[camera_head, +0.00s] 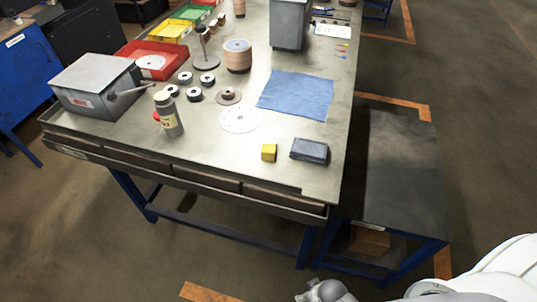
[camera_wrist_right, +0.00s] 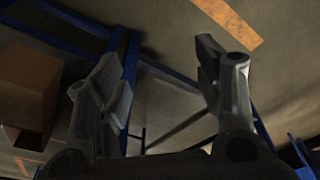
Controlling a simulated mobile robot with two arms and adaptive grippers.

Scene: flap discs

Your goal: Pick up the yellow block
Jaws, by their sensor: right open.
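The small yellow block (camera_head: 269,152) sits on the metal workbench (camera_head: 225,172) near its front right corner, just left of a dark grey-blue block. My right arm comes in at the bottom right of the head view, well below and apart from the bench top. In the right wrist view my right gripper (camera_wrist_right: 165,88) is open, with nothing between its fingers. Behind the fingers are blue bench legs and the floor. The yellow block does not show in the right wrist view. My left gripper is in neither view.
The dark block (camera_head: 309,151) lies beside the yellow one. A blue cloth (camera_head: 296,94), a white disc (camera_head: 239,119), a bottle (camera_head: 168,114) and a grey box (camera_head: 98,85) are farther off. A lower dark table (camera_head: 400,170) adjoins on the right. A cardboard box (camera_wrist_right: 28,85) is below.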

